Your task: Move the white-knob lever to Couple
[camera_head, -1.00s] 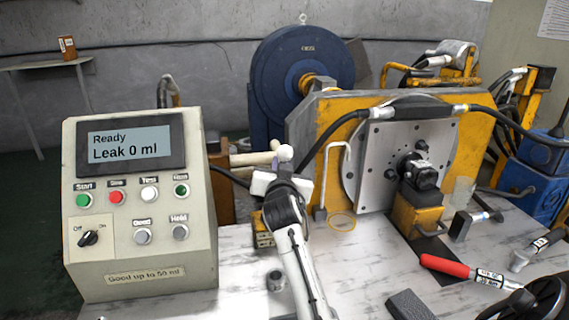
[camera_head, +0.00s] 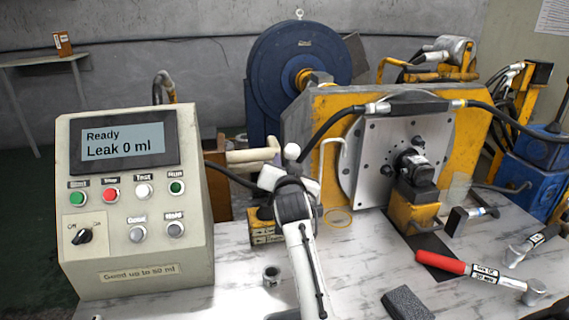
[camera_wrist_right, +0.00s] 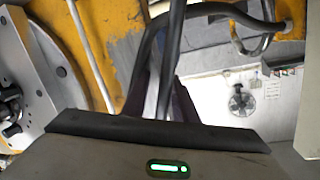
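A round white knob (camera_head: 292,152) shows just above my right gripper (camera_head: 289,179), left of the yellow housing. The lever under it is mostly hidden behind the gripper and wrist. In the right wrist view a dark rod (camera_wrist_right: 173,40) runs between the two dark fingers of my right gripper (camera_wrist_right: 165,92); whether they press on it is unclear. No Couple label is readable. My left gripper is not in view.
The control box (camera_head: 135,245) stands at the left, its screen (camera_head: 122,141) reading Ready and Leak 0 ml. A bent white rod (camera_head: 323,170) and the yellow housing (camera_head: 325,110) stand close right of my gripper. A red-handled tool (camera_head: 442,263) lies on the table.

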